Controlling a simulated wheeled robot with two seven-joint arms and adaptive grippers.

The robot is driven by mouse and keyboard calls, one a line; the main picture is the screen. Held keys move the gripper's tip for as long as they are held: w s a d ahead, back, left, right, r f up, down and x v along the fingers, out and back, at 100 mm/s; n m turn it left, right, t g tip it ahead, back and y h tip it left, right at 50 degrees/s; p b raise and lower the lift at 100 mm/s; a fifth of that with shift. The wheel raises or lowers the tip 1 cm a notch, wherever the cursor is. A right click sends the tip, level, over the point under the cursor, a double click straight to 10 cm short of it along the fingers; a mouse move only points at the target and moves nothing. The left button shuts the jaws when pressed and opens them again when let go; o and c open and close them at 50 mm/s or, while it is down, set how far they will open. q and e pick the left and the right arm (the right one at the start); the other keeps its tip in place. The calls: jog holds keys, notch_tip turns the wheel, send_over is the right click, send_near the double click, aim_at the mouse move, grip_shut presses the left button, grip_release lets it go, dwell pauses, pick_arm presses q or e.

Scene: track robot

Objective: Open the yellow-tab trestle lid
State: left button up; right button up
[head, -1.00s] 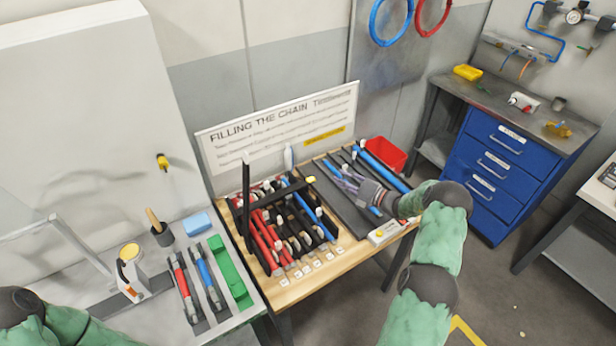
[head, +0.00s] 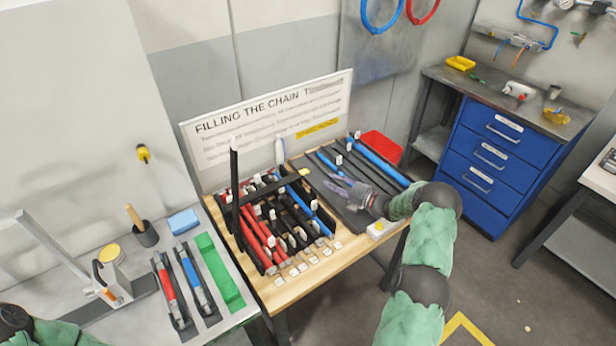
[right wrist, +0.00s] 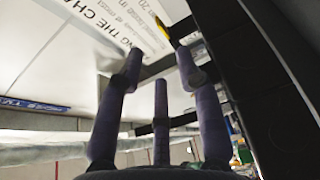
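The trestle is a black rack on the wooden-topped table, with a tall upright post (head: 234,185) at its left. A black bar (head: 262,191), which looks like the lid, runs across above red and blue tubes. The yellow tab (head: 304,171) is at its right end; it also shows near the top of the right wrist view (right wrist: 162,28). My right gripper (head: 333,183) is just right of the tab, its fingers pointing left towards it. My left gripper is out of view.
A white sign (head: 270,118) stands behind the rack. Dark trays with tubes (head: 375,165) and a red bin (head: 381,147) lie right of it. A small box with a yellow button (head: 379,228) is at the front right. A grey bench (head: 130,325) with tools adjoins on the left.

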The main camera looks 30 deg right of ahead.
aim_at(308, 172)
jog(key=b+x, duration=0.1)
jog(key=x, duration=0.9)
jog(key=shift+w+a+b, duration=0.1)
jog(key=shift+w+b, duration=0.25)
jog(key=shift+b, duration=0.05)
grip_shut()
